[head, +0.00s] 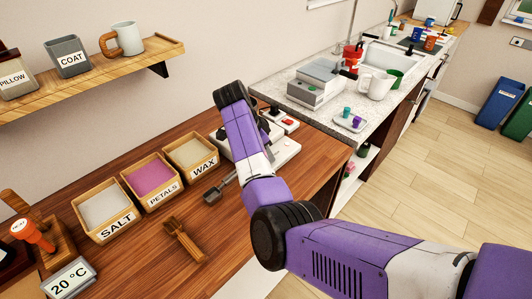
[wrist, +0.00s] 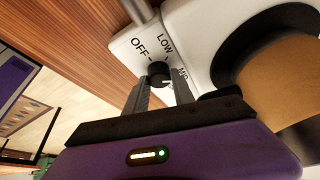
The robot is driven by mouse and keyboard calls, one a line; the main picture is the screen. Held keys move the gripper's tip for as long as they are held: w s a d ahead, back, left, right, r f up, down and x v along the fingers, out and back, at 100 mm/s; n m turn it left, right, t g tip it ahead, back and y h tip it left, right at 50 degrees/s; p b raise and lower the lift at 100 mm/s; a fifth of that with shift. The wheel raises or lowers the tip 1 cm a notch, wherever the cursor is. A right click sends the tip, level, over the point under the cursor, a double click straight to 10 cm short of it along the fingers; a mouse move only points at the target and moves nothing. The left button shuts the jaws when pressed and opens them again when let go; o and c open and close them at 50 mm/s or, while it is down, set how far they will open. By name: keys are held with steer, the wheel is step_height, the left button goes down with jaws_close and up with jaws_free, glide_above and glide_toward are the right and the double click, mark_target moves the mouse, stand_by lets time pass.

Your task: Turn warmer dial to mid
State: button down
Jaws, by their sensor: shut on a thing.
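In the wrist view the white warmer (wrist: 195,35) shows a corner panel marked OFF, LOW and a partly covered MID. The small black dial (wrist: 158,70) sits on this panel below the labels. My gripper (wrist: 158,85) has one grey finger on each side of the dial and is shut on it. A pale mark shows near the dial's lower right edge; its exact setting is hard to read. In the head view the warmer's white base (head: 285,152) shows behind my purple arm, which hides the dial and my fingertips.
Trays labelled SALT (head: 104,208), PETALS (head: 152,180) and WAX (head: 190,152) stand left of my arm. A stone counter (head: 335,120) with appliances is behind.

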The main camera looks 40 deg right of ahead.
steer(key=c, duration=1.1)
jaws_free()
steer(key=shift+o, duration=0.2)
steer(key=shift+r, duration=0.1)
steer(key=p+v, duration=0.5)
steer(key=v, duration=0.2)
steer(key=shift+r, duration=0.25)
steer(key=shift+a, duration=0.15)
